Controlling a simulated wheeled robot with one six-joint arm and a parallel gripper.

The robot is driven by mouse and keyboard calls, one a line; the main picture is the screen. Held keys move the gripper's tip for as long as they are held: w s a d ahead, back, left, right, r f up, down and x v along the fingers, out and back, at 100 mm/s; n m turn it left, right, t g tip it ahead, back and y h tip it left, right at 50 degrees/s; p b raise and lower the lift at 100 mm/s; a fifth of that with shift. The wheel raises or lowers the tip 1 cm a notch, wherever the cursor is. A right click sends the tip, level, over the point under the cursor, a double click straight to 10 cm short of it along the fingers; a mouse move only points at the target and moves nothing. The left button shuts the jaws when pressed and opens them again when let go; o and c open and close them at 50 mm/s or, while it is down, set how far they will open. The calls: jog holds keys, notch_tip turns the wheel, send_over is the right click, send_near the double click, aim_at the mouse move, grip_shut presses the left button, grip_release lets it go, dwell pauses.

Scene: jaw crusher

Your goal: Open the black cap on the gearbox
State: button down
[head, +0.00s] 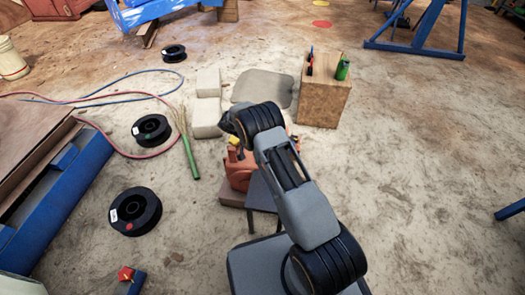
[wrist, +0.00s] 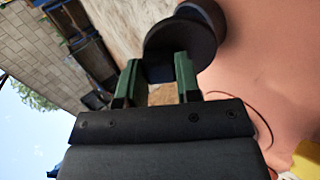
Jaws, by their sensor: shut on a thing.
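The orange gearbox (head: 238,176) sits on the floor in front of my base, partly hidden by my arm in the head view. In the wrist view its smooth orange side (wrist: 270,75) fills the right. The round black cap (wrist: 178,38) stands out from that side. My gripper (wrist: 159,66) has its two green fingers on either side of a dark part of the cap and is shut on it. In the head view the cap and the fingertips are hidden behind my arm.
A wooden box (head: 325,97) with a green can (head: 342,70) stands beyond the gearbox, to the right. Pale blocks (head: 207,118) and a green-handled broom (head: 190,155) lie to the left. Black spools (head: 135,211) and hoses are further left.

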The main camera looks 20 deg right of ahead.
jog(key=shift+w+a+g+h+b, duration=0.35)
jog(key=shift+a+h+b, duration=0.25)
jog(key=shift+h, duration=0.3)
jog(key=c, duration=0.8)
grip_release()
jog(key=shift+a, duration=0.1)
jog(key=p+v, duration=0.1)
jog(key=v, duration=0.6)
jog(key=shift+a, duration=0.2)
jog(key=shift+w, duration=0.15)
